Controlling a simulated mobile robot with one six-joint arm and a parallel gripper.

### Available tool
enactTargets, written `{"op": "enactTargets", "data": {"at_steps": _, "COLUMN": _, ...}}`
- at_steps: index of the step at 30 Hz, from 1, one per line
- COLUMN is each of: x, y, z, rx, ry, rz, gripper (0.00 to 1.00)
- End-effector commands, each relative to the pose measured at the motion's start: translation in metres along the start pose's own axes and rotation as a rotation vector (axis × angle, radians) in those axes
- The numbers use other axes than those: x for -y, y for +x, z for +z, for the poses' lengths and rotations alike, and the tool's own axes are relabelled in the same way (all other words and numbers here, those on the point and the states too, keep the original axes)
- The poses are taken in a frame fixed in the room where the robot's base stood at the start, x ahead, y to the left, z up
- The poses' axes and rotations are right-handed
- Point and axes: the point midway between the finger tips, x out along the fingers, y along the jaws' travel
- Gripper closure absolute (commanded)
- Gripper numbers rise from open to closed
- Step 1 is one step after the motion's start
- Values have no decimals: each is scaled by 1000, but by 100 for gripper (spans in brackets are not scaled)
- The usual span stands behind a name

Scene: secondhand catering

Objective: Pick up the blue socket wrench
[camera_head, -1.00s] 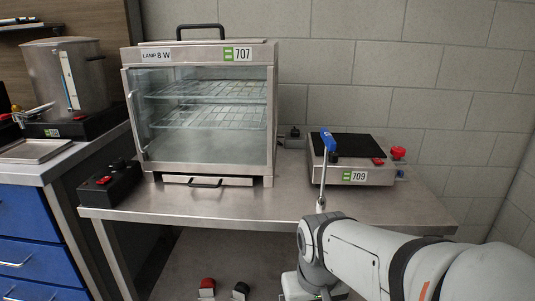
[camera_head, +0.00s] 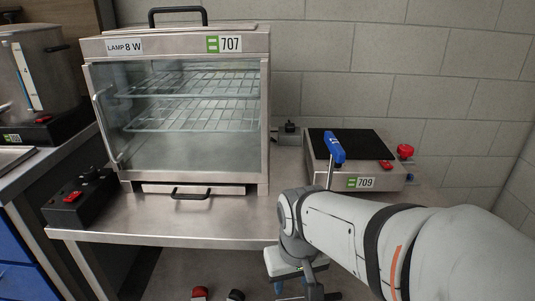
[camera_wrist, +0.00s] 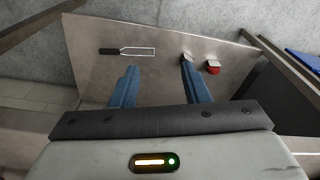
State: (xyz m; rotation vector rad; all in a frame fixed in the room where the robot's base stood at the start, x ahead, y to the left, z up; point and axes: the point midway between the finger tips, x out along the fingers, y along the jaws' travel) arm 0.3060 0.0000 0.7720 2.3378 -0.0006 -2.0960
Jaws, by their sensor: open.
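The blue socket wrench (camera_head: 334,147) stands upright at the front left of the hot plate labelled 709, with its blue handle at the top and a thin metal shaft below. Its lower end is hidden behind my arm in the head view. I do not see the wrench in the wrist view. My gripper (camera_wrist: 160,82) is open and empty, its two blue fingers spread apart. It hangs in front of the table edge, below and nearer than the wrench, over the lower shelf.
A glass-fronted cabinet (camera_head: 190,186) labelled 707 stands left on the steel table (camera_head: 160,228). The hot plate (camera_head: 366,174) is at right, a black box (camera_head: 80,203) at left. A red-topped item (camera_wrist: 213,67) and a dark-handled tool (camera_wrist: 112,51) lie on the lower shelf (camera_wrist: 125,30).

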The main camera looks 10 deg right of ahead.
Motion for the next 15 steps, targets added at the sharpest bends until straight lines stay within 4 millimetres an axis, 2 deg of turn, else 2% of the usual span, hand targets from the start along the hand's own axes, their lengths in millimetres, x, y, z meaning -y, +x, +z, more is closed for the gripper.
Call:
{"op": "enactTargets", "data": {"at_steps": 1, "x": 0, "y": -28, "z": -3, "rx": -4, "ry": 0, "rz": 0, "gripper": 58}}
{"op": "enactTargets", "data": {"at_steps": 15, "x": -1, "y": -198, "z": -23, "rx": -44, "ry": 1, "rz": -2, "gripper": 58}}
